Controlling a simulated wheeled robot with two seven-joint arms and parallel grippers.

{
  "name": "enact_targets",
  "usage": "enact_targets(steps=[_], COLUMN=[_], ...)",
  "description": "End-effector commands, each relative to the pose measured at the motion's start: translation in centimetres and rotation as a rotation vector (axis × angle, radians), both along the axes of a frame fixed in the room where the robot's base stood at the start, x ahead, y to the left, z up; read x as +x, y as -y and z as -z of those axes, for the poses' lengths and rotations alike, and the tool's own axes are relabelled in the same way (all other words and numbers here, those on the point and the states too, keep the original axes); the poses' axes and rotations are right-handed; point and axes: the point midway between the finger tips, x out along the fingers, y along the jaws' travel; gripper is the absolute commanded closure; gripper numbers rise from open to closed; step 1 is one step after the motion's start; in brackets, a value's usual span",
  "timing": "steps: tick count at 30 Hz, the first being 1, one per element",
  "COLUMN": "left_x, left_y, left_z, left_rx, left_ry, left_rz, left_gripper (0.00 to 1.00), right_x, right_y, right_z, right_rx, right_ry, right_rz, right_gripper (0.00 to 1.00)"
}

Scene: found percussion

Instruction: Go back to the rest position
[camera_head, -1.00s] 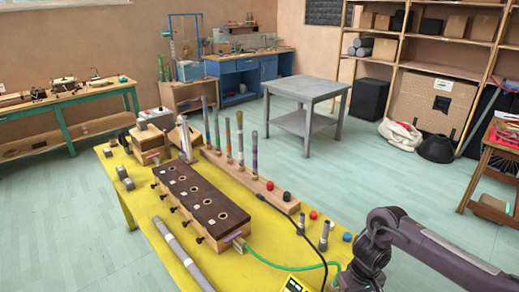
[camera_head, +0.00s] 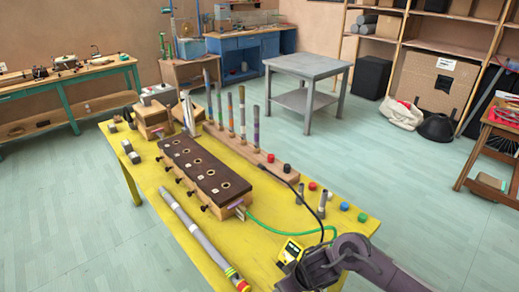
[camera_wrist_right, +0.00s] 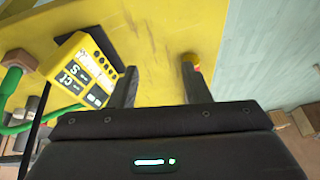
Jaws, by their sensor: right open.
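My right arm comes in from the lower right in the head view. My right gripper, seen in the right wrist view (camera_wrist_right: 160,88), is open with nothing between its fingers. It is over the front end of the yellow table (camera_head: 270,240). A yellow device with a display (camera_head: 290,251) is beside it and shows in the wrist view (camera_wrist_right: 78,68) left of the fingers. The coloured end of a long grey tube (camera_head: 198,233) lies beyond the right finger in the wrist view. My left gripper is not in view.
A dark-topped wooden block with round holes (camera_head: 205,172) stands mid-table. Behind it is a wooden rack (camera_head: 245,150) holding upright tubes. Small coloured caps, including a green one (camera_head: 362,217), and a green cable (camera_head: 275,232) lie at the right. A grey table (camera_head: 307,64) stands behind.

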Motion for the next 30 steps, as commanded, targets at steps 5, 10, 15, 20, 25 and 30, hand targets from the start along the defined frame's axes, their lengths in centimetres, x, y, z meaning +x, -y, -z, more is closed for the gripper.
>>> enact_targets(steps=[5,10,15,20,25,30], left_x=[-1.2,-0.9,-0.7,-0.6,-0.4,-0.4], left_y=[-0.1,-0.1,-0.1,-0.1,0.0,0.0], left_z=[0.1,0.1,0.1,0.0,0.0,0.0], left_rx=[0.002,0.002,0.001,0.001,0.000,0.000], left_ry=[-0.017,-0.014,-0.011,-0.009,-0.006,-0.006], left_rz=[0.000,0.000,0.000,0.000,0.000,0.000], left_gripper=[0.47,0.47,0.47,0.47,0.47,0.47], right_x=[-2.2,-3.5,-5.8,-8.5,-11.4,-14.5], right_y=[-6.4,-5.4,0.1,4.4,8.0,11.0], right_z=[-3.3,-7.1,-8.4,-8.4,-8.2,-8.0], right_rx=[0.114,0.115,0.038,-0.026,-0.076,-0.115], right_ry=[0.176,0.274,0.236,0.163,0.079,-0.008], right_rz=[-0.028,0.098,0.249,0.336,0.402,0.451], right_gripper=[0.57,0.57,0.57,0.57,0.57,0.57])
